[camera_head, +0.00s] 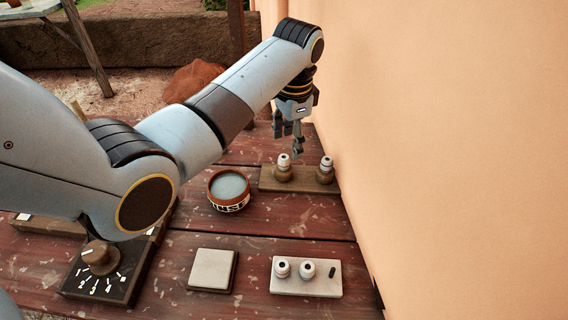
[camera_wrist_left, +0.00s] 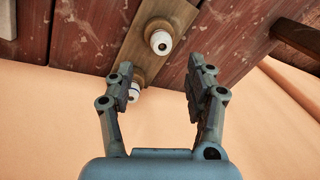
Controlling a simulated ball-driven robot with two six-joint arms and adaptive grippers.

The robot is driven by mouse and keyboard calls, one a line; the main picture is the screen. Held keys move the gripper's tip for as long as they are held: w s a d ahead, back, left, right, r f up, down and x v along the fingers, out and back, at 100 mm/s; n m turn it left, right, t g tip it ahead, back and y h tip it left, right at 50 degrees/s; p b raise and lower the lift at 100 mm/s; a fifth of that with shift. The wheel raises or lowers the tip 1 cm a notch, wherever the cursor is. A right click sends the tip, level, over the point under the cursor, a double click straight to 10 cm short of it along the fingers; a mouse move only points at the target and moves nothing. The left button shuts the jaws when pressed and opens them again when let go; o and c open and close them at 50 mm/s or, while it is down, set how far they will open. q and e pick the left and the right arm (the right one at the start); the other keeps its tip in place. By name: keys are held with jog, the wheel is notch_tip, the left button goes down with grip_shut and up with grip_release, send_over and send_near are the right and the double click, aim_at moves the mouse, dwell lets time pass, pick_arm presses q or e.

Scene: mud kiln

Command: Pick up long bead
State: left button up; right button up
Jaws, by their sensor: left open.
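My left gripper (camera_head: 288,138) is open and empty, pointing down just above the wooden board (camera_head: 305,184) at the wall. Two white beads with dark holes, a left one (camera_head: 284,160) and a right one (camera_head: 326,163), sit on brown round stands on that board. In the left wrist view, one bead (camera_wrist_left: 160,42) shows beyond the open fingers (camera_wrist_left: 160,70), and the other bead (camera_wrist_left: 133,94) is partly behind the left finger. A pale plate (camera_head: 318,291) holds two more white beads and a dark elongated mark (camera_head: 332,273). I cannot tell which is the long bead.
A round brown pot (camera_head: 229,190) with grey contents stands left of the board. A square pale block (camera_head: 212,269) and a dark dial box (camera_head: 105,275) are nearer. The orange wall (camera_head: 450,150) closes the right side.

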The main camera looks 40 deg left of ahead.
aim_at(285, 158)
pick_arm(q)
jog(key=f, duration=0.4)
jog(key=a+f, duration=0.1)
jog(key=f, duration=0.1)
jog(key=shift+s+f, duration=0.1)
jog(key=shift+f, duration=0.25)
jog(key=c, duration=1)
